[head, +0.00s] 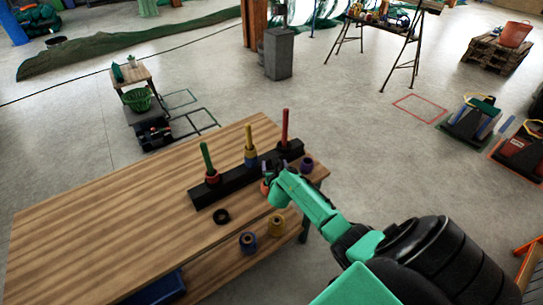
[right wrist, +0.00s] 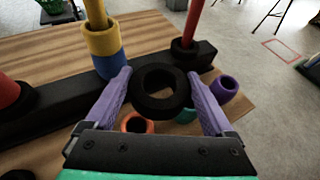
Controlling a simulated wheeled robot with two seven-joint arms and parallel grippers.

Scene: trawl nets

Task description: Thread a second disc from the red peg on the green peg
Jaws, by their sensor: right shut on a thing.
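My right gripper (head: 275,168) is shut on a black disc (right wrist: 160,92), held between its purple fingers above the bench, in front of the peg base. The disc's hole shows in the right wrist view. The black base (head: 230,184) carries the green peg (head: 206,156) at left, the yellow peg (head: 249,137) in the middle and the red peg (head: 285,125) at right. A red disc (head: 212,177) is around the green peg. The yellow peg bears a yellow disc (right wrist: 103,44) over a blue one (right wrist: 109,65). A dark disc (right wrist: 185,50) shows at the red peg's foot. My left gripper is out of view.
The bench's left part is clear.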

